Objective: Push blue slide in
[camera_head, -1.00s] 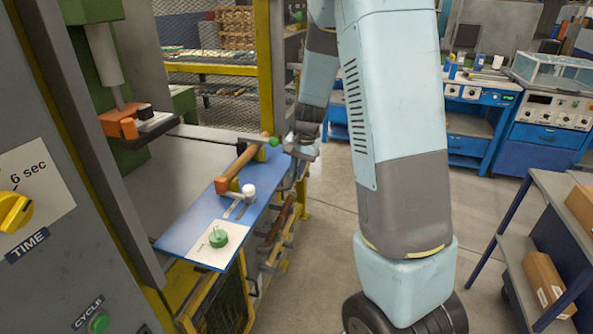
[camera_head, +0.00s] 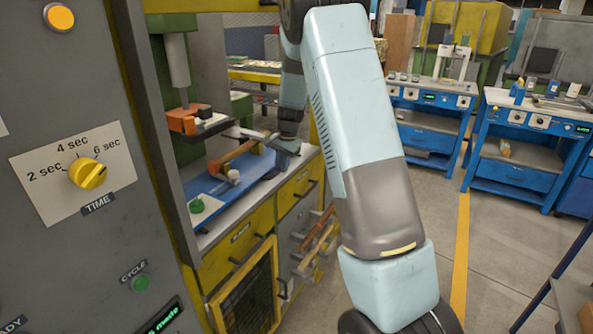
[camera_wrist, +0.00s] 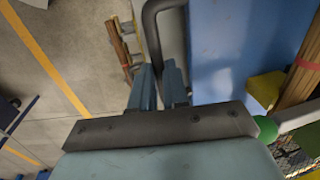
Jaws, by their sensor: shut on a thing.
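The blue slide (camera_head: 208,187) lies flat on the grey ledge at the press opening, left of the middle in the head view. In the wrist view the slide (camera_wrist: 225,50) fills the upper right. A dark bent handle (camera_wrist: 150,22) stands at its edge. My gripper (camera_wrist: 160,78) is shut on this handle; the exact contact is partly hidden. In the head view my gripper (camera_head: 276,163) is small and dark at the slide's right end.
The grey press panel with a yellow time dial (camera_head: 88,173) stands close at left. An orange clamp part (camera_head: 188,118) hangs above the slide. Yellow drawers (camera_head: 250,232) and wood pieces on a side rack (camera_head: 318,240) are below. Open floor lies right, with blue benches (camera_head: 520,172) behind.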

